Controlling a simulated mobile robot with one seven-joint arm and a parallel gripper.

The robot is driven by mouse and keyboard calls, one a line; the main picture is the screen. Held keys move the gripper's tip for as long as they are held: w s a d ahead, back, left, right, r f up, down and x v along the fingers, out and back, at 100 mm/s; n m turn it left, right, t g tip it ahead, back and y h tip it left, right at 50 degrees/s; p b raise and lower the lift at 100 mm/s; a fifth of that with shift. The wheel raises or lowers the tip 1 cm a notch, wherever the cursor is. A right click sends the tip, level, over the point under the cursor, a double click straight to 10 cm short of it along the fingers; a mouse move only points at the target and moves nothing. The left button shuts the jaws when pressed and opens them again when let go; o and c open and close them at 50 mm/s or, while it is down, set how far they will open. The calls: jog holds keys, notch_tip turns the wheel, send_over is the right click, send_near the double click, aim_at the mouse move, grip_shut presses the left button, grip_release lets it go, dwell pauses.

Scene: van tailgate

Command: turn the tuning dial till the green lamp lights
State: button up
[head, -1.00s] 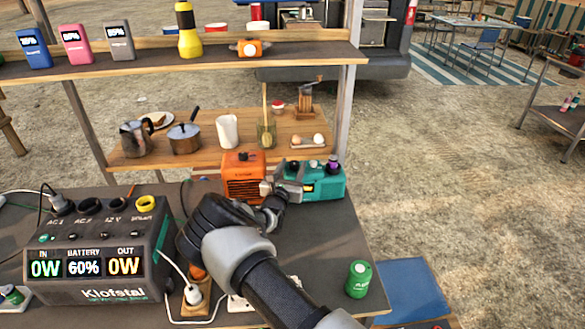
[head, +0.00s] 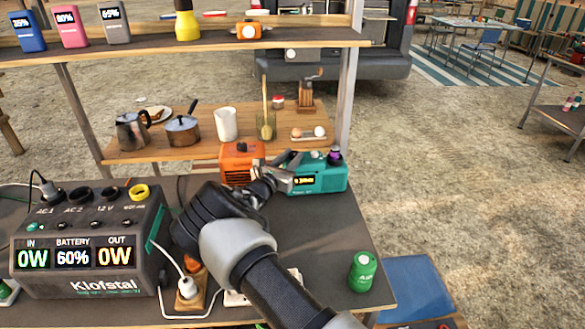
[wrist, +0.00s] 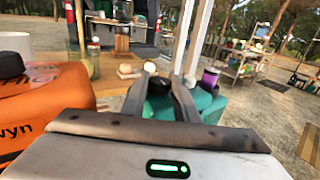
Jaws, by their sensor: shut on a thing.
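The teal radio (head: 322,181) stands at the back right of the dark worktop, with a small lit yellow display (head: 304,181) on its front. My gripper (head: 290,168) reaches it from the front left. In the wrist view my gripper (wrist: 167,84) has its two fingers on either side of a black round dial (wrist: 160,86) on top of the radio (wrist: 207,104) and is shut on it. A purple-topped knob (head: 334,156) stands at the radio's right end, apart from the fingers. I cannot make out a lit green lamp on the radio.
A power station (head: 95,250) and a plugged-in socket block (head: 188,297) are at front left. A green can (head: 362,271) stands at the right edge. The worktop right of my arm is mostly clear.

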jog(key=shift+m+g+h+b, duration=0.5)
jog(key=shift+m+h+b, duration=0.1)
jog(key=shift+h, duration=0.2)
jog(key=shift+a, duration=0.1)
jog(key=o, duration=1.1)
jog(key=shift+c, duration=0.2)
jog(key=p+v, duration=0.1)
jog(key=v, duration=1.6)
jog(key=shift+s+p, duration=0.25)
jog(key=shift+p, duration=0.1)
